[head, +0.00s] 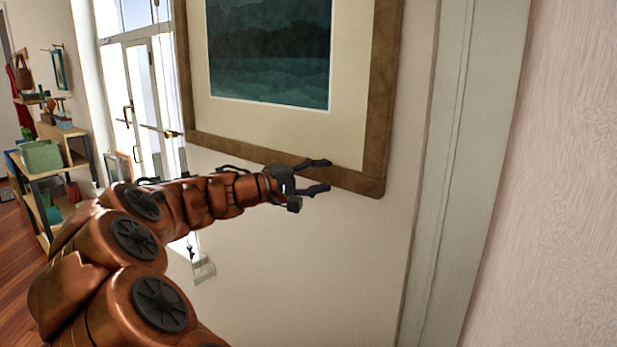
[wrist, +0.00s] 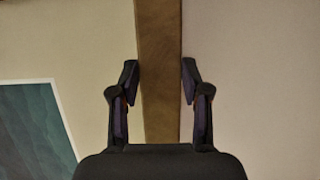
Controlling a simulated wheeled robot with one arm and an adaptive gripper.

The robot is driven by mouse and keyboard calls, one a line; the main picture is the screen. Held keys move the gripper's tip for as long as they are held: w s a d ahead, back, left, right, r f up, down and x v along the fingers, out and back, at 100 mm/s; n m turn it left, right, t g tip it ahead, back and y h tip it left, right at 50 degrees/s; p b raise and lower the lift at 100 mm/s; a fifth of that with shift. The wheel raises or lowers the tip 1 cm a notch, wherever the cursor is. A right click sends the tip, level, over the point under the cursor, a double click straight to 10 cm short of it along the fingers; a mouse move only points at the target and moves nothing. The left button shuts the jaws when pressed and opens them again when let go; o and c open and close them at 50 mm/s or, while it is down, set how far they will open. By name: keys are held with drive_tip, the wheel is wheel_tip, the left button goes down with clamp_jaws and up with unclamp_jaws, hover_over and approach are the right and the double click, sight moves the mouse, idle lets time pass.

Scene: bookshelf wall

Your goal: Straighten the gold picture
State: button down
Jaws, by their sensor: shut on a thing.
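The gold picture hangs on the pale wall in the head view; its brown-gold frame (head: 384,95) surrounds a cream mat and a dark teal landscape print (head: 270,55). Its top is cut off by the picture's edge. The bottom bar slopes down to the right in this slanted view, so I cannot tell its true tilt. My gripper (head: 322,176) is at the bottom bar, left of the lower right corner. In the wrist view my gripper (wrist: 159,82) is shut on the frame bar (wrist: 159,60), one finger on each side. The print's corner (wrist: 35,130) shows at left.
White vertical trim (head: 445,170) stands right of the picture, with a wall beyond it. At left are a glass door (head: 145,95) and a shelf with a green bin (head: 41,157). The wall below the picture is mostly bare.

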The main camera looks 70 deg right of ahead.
drive_tip(key=shift+s+a+r, duration=0.15)
drive_tip(key=shift+s, duration=0.4)
drive_tip(key=shift+s+a+r, duration=0.15)
drive_tip(key=shift+s, duration=0.4)
drive_tip(key=c, duration=0.5)
unclamp_jaws()
drive_tip(key=shift+c, duration=0.2)
drive_tip(key=shift+w, duration=0.1)
drive_tip(key=v, duration=1.2)
drive_tip(key=shift+f, duration=0.15)
